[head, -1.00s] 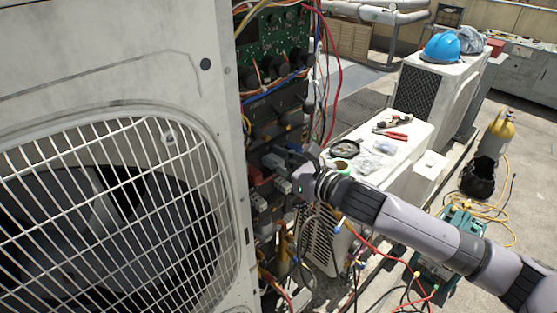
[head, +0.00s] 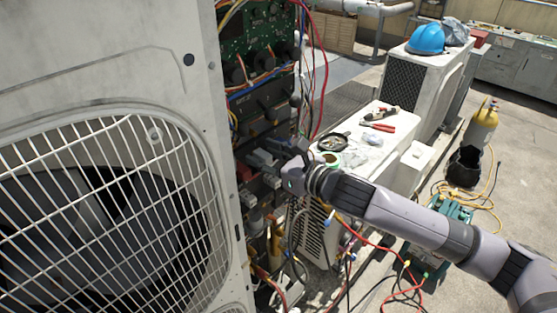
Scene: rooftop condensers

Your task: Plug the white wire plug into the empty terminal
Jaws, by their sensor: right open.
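My right arm reaches in from the right, and my right gripper (head: 270,158) is at the open electrical compartment of the large condenser (head: 110,80). The gripper is open, with its fingers close to the terminal parts below the green circuit board (head: 262,40). Small grey and dark terminal blocks (head: 250,200) sit below the gripper. I cannot make out the white wire plug or tell which terminal is empty; they are too small or hidden behind the gripper. My left gripper is not in view.
A white unit (head: 372,150) beside the compartment carries red-handled pliers (head: 380,127) and a magnifier-like round tool (head: 333,142). Red and black wires hang near my arm.

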